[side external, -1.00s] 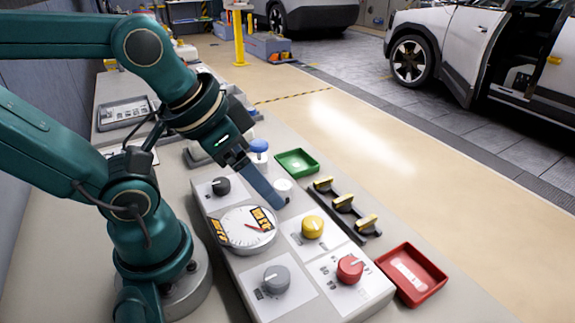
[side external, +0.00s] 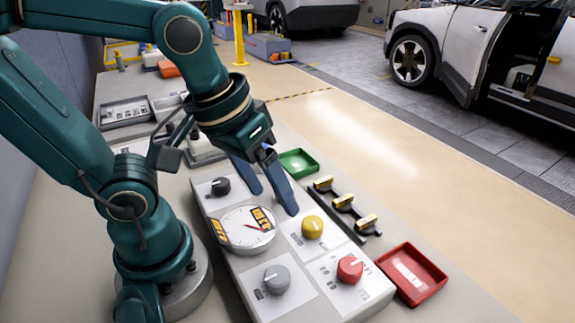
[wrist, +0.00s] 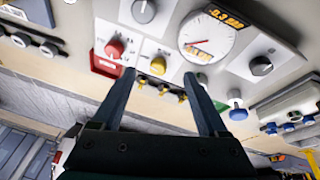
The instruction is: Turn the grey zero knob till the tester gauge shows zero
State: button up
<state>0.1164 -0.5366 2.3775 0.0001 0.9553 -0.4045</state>
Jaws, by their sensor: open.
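The grey zero knob (side external: 276,279) sits on a white plate at the near left of the tester panel, with a pale mark on its top. It also shows at the top edge of the wrist view (wrist: 143,11). My gripper (side external: 276,201) is open and empty above the far part of the panel, apart from the grey knob.
A yellow knob (side external: 312,227), a red knob (side external: 350,269) and a dark knob (side external: 220,186) share the panel. Yellow-handled valves (side external: 343,203) stand at its right. A red tray (side external: 411,274) and a green tray (side external: 297,162) lie beside it.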

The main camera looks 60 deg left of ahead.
aim_at(277, 275)
jog(key=d+f+g, duration=0.2)
jog(key=s+d+f+g, duration=0.1)
jog(key=d+f, duration=0.1)
jog(key=d, duration=0.1)
jog(key=shift+s+d+f+m+g, duration=0.1)
jog(key=shift+s+f+m+g, duration=0.15)
jog(key=shift+m+g, duration=0.15)
jog(key=shift+s+d+f, duration=0.1)
jog(key=shift+f, duration=2.65)
grip_shut()
